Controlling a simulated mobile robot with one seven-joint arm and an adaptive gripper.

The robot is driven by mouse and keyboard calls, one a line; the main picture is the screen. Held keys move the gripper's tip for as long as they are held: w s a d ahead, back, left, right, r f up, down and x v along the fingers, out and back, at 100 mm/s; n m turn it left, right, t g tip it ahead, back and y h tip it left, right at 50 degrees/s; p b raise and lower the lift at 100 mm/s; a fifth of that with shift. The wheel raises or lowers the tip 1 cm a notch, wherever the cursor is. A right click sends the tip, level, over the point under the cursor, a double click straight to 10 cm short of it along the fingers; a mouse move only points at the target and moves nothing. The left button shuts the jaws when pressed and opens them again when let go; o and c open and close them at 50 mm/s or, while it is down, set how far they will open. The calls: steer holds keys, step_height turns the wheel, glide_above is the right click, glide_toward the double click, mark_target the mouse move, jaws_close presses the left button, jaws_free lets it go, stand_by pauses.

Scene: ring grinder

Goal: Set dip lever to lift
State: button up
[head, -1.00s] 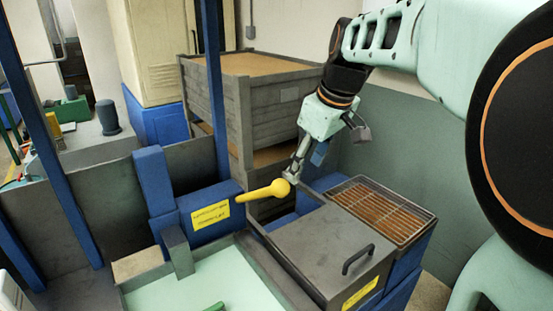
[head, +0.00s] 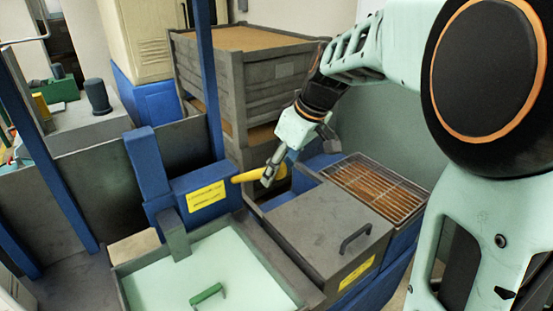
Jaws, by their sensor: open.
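The dip lever is a yellow handle (head: 250,176) that sticks out to the right from a blue box (head: 205,190) with a yellow label. The label's writing is too small to read. My gripper (head: 268,178) is at the lever's outer end, with its fingers pointing down and left. It is open, and its fingers overlap the yellow knob in the picture. The knob is partly hidden behind the fingers, and I cannot tell whether they touch it.
A grey lidded tank (head: 310,225) with a dark handle stands below the lever. A wire-grid tray (head: 375,188) is to its right. A pale green basin (head: 225,265) is in front. A grey wooden crate (head: 265,95) and a blue post (head: 208,80) stand behind.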

steer(key=shift+w+a+f, duration=0.1)
steer(key=shift+f, duration=0.25)
steer(key=shift+c, duration=0.6)
jaws_close()
